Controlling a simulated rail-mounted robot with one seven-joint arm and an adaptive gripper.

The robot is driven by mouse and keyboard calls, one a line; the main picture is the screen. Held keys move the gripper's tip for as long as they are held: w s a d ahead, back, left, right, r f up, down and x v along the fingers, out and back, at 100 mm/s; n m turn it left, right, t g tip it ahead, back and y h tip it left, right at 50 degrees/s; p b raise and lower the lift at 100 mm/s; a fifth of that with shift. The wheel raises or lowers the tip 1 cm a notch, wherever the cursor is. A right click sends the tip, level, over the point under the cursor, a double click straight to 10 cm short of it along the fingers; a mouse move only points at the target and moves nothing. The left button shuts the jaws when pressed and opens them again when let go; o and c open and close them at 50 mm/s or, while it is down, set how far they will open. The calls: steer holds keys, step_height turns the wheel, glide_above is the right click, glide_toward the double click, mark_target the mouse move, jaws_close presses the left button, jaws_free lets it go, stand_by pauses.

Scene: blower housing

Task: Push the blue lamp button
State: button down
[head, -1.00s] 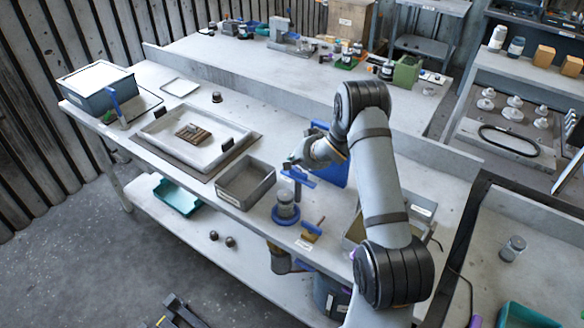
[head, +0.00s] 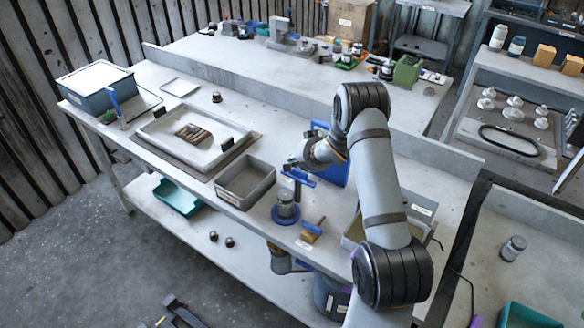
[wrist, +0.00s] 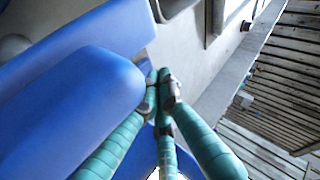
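I cannot make out a blue lamp button for certain in either view. In the head view, a blue-topped fixture (head: 298,177) stands over a grey cylinder (head: 286,208) on a round blue base, near the bench's front edge. My gripper (head: 291,163) is just above and behind the blue top; whether it touches cannot be told. In the wrist view, my gripper's teal fingers (wrist: 160,83) are drawn together at the tips, with nothing visible between them. A large smooth blue body (wrist: 75,110) lies close beside them on the left and hides what is behind it.
A grey open bin (head: 245,183) stands left of the fixture, and a white tray (head: 160,140) lies farther left. A small brown block with a blue handle (head: 311,233) is to the right. A blue panel (head: 337,165) stands behind my wrist.

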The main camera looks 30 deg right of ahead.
steer(key=shift+s+f+b, duration=0.1)
steer(key=shift+f+b, duration=0.35)
steer(key=shift+f, duration=0.25)
stand_by(0.6)
steer(key=shift+a+r, duration=0.1)
steer(key=shift+a+r+p, duration=0.1)
steer(key=shift+r+p, duration=0.75)
steer(key=shift+r, duration=0.1)
step_height(320, 180, up, 5)
steer(key=p, duration=0.4)
steer(key=shift+r+p, duration=0.1)
steer(key=shift+p, duration=0.3)
stand_by(0.6)
